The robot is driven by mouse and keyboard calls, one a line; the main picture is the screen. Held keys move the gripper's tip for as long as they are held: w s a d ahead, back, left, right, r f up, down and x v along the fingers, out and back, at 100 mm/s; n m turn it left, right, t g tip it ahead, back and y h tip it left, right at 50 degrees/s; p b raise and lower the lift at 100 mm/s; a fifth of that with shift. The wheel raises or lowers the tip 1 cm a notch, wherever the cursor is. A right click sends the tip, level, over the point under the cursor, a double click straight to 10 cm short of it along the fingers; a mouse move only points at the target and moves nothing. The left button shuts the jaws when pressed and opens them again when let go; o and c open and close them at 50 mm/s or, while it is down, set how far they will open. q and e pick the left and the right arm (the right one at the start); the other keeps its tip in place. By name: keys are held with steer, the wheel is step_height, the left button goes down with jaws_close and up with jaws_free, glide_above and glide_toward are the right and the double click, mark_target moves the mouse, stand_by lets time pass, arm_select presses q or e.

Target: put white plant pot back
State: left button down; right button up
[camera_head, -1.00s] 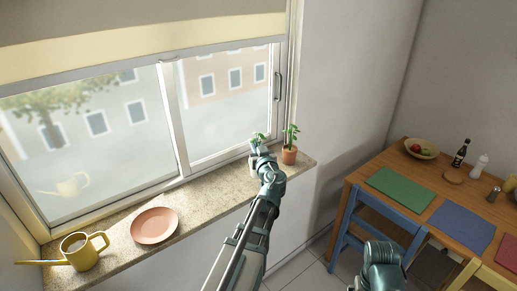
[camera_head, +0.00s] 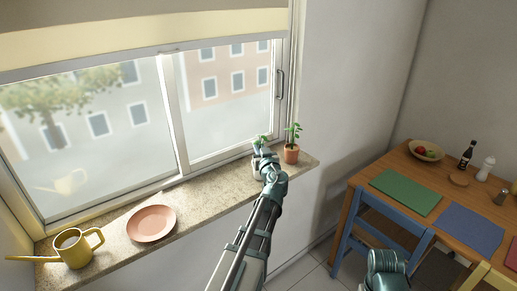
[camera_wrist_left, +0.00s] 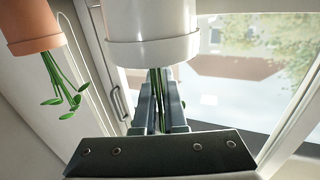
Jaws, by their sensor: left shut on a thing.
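The white plant pot (camera_wrist_left: 150,40) shows in the left wrist view, upside down in that picture, with green stems between the gripper's fingers. My left gripper (camera_wrist_left: 160,100) is shut on the plant at those stems. In the head view my left gripper (camera_head: 258,149) is at the windowsill (camera_head: 208,198), near its right end. I cannot tell whether the pot touches the sill.
A terracotta pot with a plant (camera_head: 291,154) stands on the sill just right of my left gripper. A pink plate (camera_head: 152,223) and a yellow watering can (camera_head: 75,249) stand farther left. Bare sill lies between plate and gripper. A wooden table (camera_head: 400,160) is at the right.

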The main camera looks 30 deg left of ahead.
arm_select(q)
steer(key=shift+f, duration=0.15)
steer(key=c, duration=1)
jaws_free()
steer(key=shift+r, duration=0.25)
steer(key=v, duration=1.2)
